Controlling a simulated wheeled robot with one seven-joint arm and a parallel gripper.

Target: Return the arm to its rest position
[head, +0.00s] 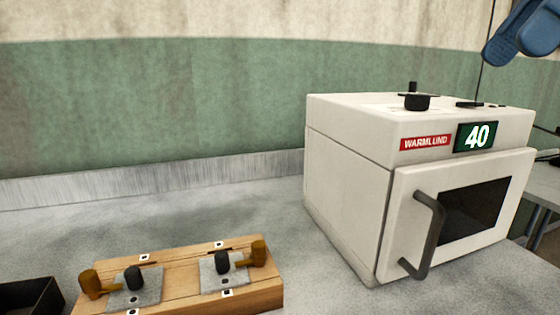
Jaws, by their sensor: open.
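My gripper is not in this head view, so I cannot see its jaws or anything near them. The white heating cabinet (350,190) stands on the right of the grey worktop. Its door, with a dark window (470,212) and a dark bar handle (430,235), appears shut. A black knob (416,102) sits on its top, and a green display (478,137) reads 40. A wooden block (184,292) lies at the front, with two metal plates, black knobs and brown handles on it.
A black open box (30,293) is cut off at the lower left. Bare worktop (180,216) lies behind the wooden block, up to the green and cream wall (150,100). A blue rounded shape (525,30) at the upper right is cut off, and I cannot tell what it is.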

